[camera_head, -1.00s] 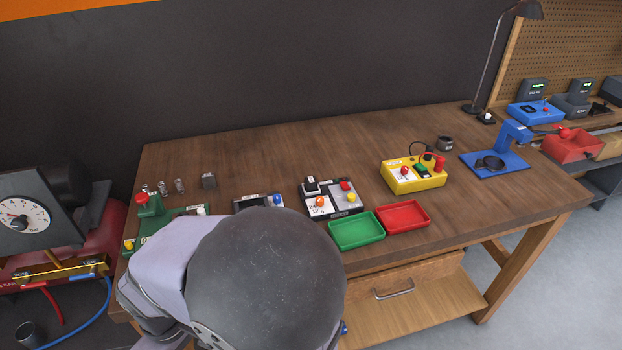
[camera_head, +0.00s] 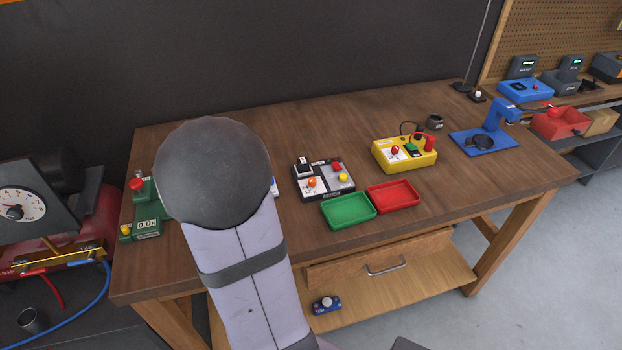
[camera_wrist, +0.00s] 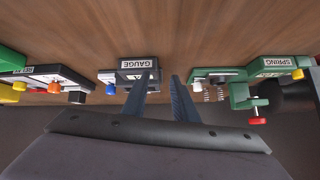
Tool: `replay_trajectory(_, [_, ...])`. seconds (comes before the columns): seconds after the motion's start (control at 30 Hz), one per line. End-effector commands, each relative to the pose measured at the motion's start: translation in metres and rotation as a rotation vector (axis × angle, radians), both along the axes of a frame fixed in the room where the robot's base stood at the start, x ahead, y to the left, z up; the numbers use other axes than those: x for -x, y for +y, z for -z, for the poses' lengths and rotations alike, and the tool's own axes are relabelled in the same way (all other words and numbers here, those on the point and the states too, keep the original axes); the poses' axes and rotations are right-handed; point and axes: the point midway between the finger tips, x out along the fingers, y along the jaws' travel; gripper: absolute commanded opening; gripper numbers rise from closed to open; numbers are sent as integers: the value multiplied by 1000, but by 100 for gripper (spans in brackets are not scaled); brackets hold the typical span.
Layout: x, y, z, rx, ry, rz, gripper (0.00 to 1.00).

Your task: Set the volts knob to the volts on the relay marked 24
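The relay tester (camera_head: 340,190) is a dark box on the bench with a white dial panel, an orange knob (camera_head: 312,183), a red button (camera_head: 337,167) and a yellow knob (camera_head: 343,178). The panel's figures are too small to read surely. A black block with a white top (camera_head: 303,168) stands at its back left; I cannot read a 24 on it. In the wrist view the box labelled RELAY (camera_wrist: 45,76) is at the left edge. My gripper (camera_wrist: 160,88) is open and empty, in front of the GAUGE box (camera_wrist: 137,64), away from the relay tester. My arm hides it in the head view.
Green (camera_head: 349,223) and red (camera_head: 418,201) trays lie in front of the relay tester. A yellow tester (camera_head: 428,160) and blue stand (camera_head: 470,140) are to the right. The green SPRING device (camera_wrist: 238,90) is right in the wrist view. The bench's back middle is clear.

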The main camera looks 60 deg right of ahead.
Motion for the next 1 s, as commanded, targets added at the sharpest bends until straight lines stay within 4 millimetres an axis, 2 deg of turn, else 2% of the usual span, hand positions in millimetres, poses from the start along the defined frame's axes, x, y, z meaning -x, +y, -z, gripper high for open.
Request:
replay_trajectory(0.03, [16,-30,0,48,-19,78,26])
replay_trajectory(0.1, [37,-64,-6,120,-45,168,26])
replay_trajectory(0.2, [70,-105,-15,219,-66,283,26])
replay_trajectory(0.3, [103,-133,-17,302,-66,369,26])
replay_trajectory(0.4, [122,-147,-13,347,-50,399,26])
replay_trajectory(0.5, [131,-153,-11,368,-41,410,26])
replay_trajectory(0.77, [132,-157,-11,375,-39,409,26])
replay_trajectory(1.0, [127,-174,-4,373,-38,410,26])
